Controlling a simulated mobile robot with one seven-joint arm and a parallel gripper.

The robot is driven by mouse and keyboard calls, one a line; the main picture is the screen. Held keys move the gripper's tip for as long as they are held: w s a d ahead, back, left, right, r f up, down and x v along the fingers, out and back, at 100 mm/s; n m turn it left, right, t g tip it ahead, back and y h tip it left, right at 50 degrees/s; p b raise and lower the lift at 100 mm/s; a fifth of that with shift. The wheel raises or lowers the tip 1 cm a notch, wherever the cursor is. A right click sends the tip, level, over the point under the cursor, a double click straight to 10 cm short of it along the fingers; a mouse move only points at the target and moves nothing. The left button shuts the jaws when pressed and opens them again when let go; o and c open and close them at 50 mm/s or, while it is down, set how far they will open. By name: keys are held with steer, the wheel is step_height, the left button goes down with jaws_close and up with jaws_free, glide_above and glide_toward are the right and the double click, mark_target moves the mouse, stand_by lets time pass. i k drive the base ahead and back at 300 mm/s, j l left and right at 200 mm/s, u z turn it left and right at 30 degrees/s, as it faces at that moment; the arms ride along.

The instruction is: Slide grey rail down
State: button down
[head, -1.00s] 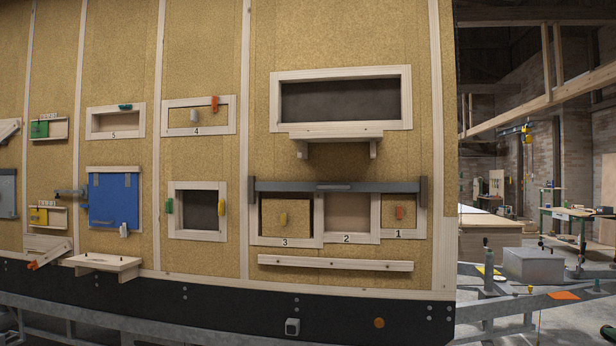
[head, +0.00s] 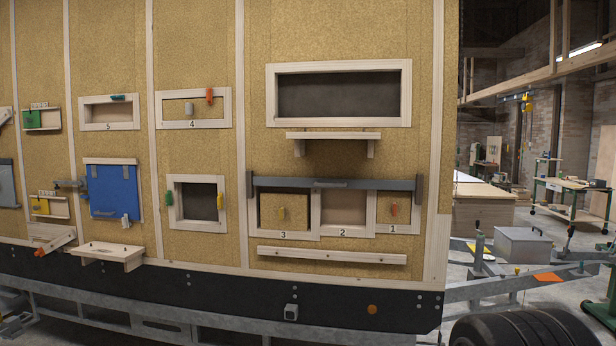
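The grey rail (head: 280,183) is a long horizontal bar on the chipboard wall of the hut. It lies across the top of the framed compartments marked 3, 2 and 1. Its ends sit at two upright dark grey end pieces, the left one (head: 250,187) and the right one (head: 419,189). Compartment 3 (head: 284,212) has a chipboard panel with a yellow knob, and compartment 1 (head: 393,209) has one with an orange knob. Compartment 2 (head: 343,209) shows a plain pale back. My gripper is not in view.
A wooden ledge (head: 332,256) runs below the compartments. A small shelf (head: 333,137) sticks out above the rail, under a dark framed opening (head: 338,94). A wooden shelf (head: 106,253) juts out at lower left. Black tyres (head: 524,328) stand at lower right.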

mark_target(346, 184)
steer(key=i+l, duration=0.1)
steer(key=i, duration=0.55)
steer(key=i+l+u, duration=0.1)
steer(key=i, duration=0.5)
steer(key=i+l, duration=0.15)
steer(key=i, duration=0.5)
steer(key=i+l+u, duration=0.1)
steer(key=i, duration=0.5)
